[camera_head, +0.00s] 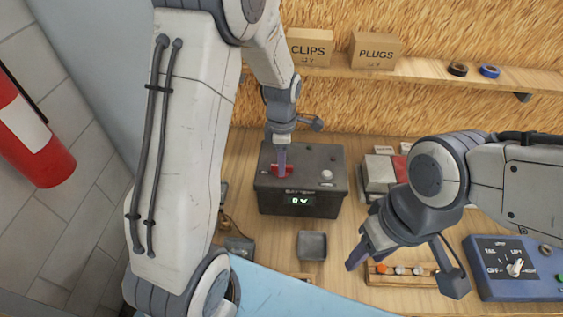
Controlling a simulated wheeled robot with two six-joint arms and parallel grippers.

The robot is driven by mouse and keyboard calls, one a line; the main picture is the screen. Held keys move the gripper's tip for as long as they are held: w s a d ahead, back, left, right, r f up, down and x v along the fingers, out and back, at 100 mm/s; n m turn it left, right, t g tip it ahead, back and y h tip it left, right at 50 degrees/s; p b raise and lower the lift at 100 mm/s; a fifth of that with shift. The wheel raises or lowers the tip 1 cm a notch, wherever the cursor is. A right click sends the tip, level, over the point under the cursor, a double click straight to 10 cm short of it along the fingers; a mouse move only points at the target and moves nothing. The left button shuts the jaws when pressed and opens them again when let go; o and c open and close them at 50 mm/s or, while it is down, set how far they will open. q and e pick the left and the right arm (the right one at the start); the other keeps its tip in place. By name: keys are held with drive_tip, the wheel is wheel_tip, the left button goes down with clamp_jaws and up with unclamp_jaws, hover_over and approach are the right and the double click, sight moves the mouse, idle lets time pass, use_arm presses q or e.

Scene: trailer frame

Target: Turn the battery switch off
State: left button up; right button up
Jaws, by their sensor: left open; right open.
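A dark grey battery box (328,158) stands on the wooden bench in the middle of the view. A red switch (289,171) sits on the left part of its top. A small display (300,200) on its front shows green characters that look like "0 V". My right gripper (360,257) is open and empty, to the right of the box above the bench.
A blue control panel (512,283) with a knob is at the lower right. A wooden rack (400,281) with small parts lies below my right gripper. A grey tray (312,246) is in front of the box. Cardboard boxes (374,50) stand on the shelf behind.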

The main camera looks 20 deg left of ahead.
use_arm(q)
drive_tip(key=shift+r+p, duration=1.9)
drive_tip(key=shift+r, duration=0.6)
drive_tip(key=shift+s+d+f, duration=0.1)
drive_tip(key=shift+d, duration=0.1)
drive_tip(key=s+d+m+b, duration=0.9)
drive_tip(key=s+d+m, duration=0.2)
drive_tip(key=m, duration=0.4)
drive_tip(key=s+d+f+m+b, duration=0.1)
drive_tip(key=s+m+b, duration=0.1)
drive_tip(key=s+m, duration=0.4)
drive_tip(key=s+d+f+m+h+b, duration=0.1)
drive_tip(key=s+m+b, duration=0.1)
drive_tip(key=s+m, duration=0.4)
drive_tip(key=shift+s+d+f+m+b, duration=0.3)
drive_tip(key=shift+m+b, duration=0.1)
drive_tip(key=shift+m, duration=0.7)
drive_tip(key=shift+a, duration=0.1)
